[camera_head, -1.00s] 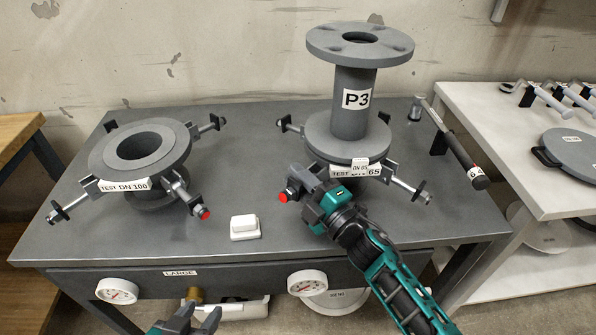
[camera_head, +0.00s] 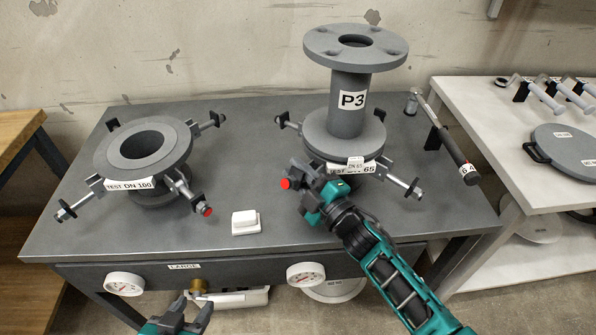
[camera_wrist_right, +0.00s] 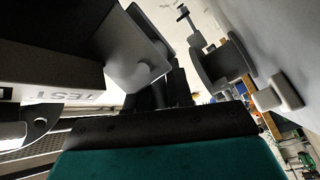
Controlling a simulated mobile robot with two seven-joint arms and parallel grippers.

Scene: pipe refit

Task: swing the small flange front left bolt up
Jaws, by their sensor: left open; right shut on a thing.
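The small flange (camera_head: 343,136), labelled TEST DN 65, stands on the table with the P3 pipe piece (camera_head: 350,85) upright on it. Its front left bolt (camera_head: 286,184) has a red tip and points out toward the front left. My right gripper (camera_head: 312,183) is shut on this bolt and hides most of it. The front right bolt (camera_head: 404,184) lies swung outward, and a back left bolt (camera_head: 286,121) sticks out behind. My left gripper (camera_head: 184,318) is open and empty at the bottom edge, in front of the table. In the right wrist view, dark jaws (camera_wrist_right: 165,120) sit close under the flange.
The large flange (camera_head: 142,150), TEST DN 100, stands at the left with bolts swung outward. A white block (camera_head: 245,222) lies between the flanges. A wrench (camera_head: 447,135) rests at the right. Gauges (camera_head: 306,274) line the table front.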

